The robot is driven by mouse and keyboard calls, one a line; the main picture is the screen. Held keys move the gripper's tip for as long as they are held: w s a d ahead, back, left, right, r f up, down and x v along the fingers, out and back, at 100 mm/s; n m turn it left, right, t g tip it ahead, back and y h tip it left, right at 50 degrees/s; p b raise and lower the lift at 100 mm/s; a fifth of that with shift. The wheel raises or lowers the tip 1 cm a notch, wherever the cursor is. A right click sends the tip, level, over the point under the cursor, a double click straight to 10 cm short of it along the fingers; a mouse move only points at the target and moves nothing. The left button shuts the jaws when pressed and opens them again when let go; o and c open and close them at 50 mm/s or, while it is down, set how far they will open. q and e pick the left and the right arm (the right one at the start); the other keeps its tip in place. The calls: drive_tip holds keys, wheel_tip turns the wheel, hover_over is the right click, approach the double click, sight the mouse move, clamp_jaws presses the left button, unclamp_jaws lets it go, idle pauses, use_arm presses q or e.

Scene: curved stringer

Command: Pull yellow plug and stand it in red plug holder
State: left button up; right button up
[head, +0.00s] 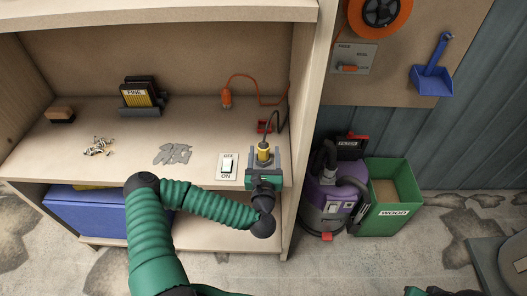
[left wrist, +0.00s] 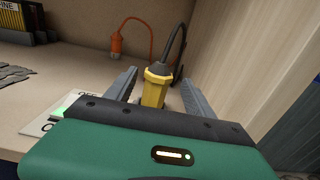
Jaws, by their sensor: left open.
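The yellow plug (head: 263,151) stands upright near the front right of the shelf, its dark cord rising from its top. In the left wrist view the yellow plug (left wrist: 155,88) sits between the two grey fingers of my left gripper (left wrist: 155,92), which is open with a gap visible on each side. In the head view my left gripper (head: 263,160) is around the plug from the front. What the plug's lower end sits in is hidden.
An ON/OFF switch plate (head: 227,167) is just left of the gripper. The shelf's right side wall (head: 304,120) stands close. Grey scraps (head: 173,154) and screws (head: 98,147) lie to the left.

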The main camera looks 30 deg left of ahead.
use_arm(q)
drive_tip(key=x, duration=0.6)
drive_tip(key=shift+s+a+f, duration=0.1)
drive_tip(key=shift+a+f, duration=0.05)
clamp_jaws()
